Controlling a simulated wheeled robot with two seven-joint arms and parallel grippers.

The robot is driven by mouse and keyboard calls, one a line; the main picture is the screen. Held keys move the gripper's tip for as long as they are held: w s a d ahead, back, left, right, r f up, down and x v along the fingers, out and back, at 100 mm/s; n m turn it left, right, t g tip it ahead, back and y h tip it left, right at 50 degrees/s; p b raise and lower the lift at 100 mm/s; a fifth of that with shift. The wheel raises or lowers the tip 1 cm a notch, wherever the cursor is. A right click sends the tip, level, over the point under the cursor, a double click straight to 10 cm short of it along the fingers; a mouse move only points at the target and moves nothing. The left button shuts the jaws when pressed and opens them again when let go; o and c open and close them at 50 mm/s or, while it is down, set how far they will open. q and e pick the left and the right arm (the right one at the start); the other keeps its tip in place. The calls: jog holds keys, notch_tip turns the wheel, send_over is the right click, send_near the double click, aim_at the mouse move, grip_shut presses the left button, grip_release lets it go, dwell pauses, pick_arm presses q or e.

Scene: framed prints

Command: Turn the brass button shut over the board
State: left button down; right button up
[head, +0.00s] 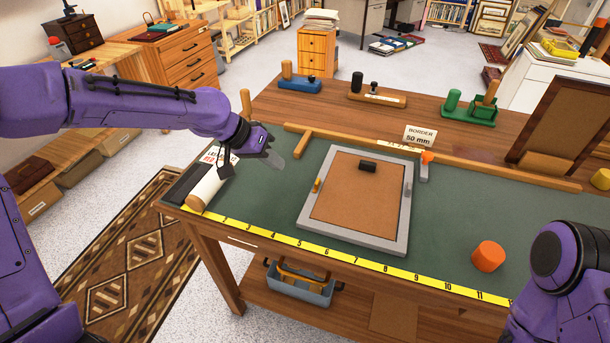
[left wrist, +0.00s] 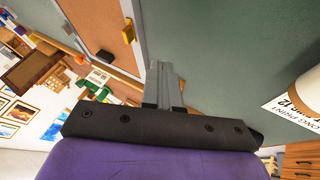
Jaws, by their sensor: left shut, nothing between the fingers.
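A grey frame (head: 303,225) lies flat on the green bench mat with a brown board (head: 350,205) inside it. The small brass button (head: 317,185) sits on the frame's left rail and seems to lie along it. It also shows in the left wrist view (left wrist: 128,32), beyond my fingertips. A grey piece (head: 408,188) sits on the right rail. My left gripper (head: 274,160) is shut and empty, above the mat to the left of the frame, apart from the button. Its closed fingers show in the wrist view (left wrist: 165,75). My right gripper is out of view.
A white roll (head: 207,187) lies left of the frame. A wooden strip (head: 470,170) runs behind, with a "BORDER 50 mm" card (head: 420,136). An orange cylinder (head: 488,256) stands at right. A yellow tape (head: 345,255) runs along the front edge.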

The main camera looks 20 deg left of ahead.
aim_at(317, 184)
pick_arm(q)
jog(key=x, duration=0.6)
jog(key=shift+s+d+p, duration=0.1)
jog(key=shift+d+p, duration=0.45)
jog(key=shift+d, duration=1.55)
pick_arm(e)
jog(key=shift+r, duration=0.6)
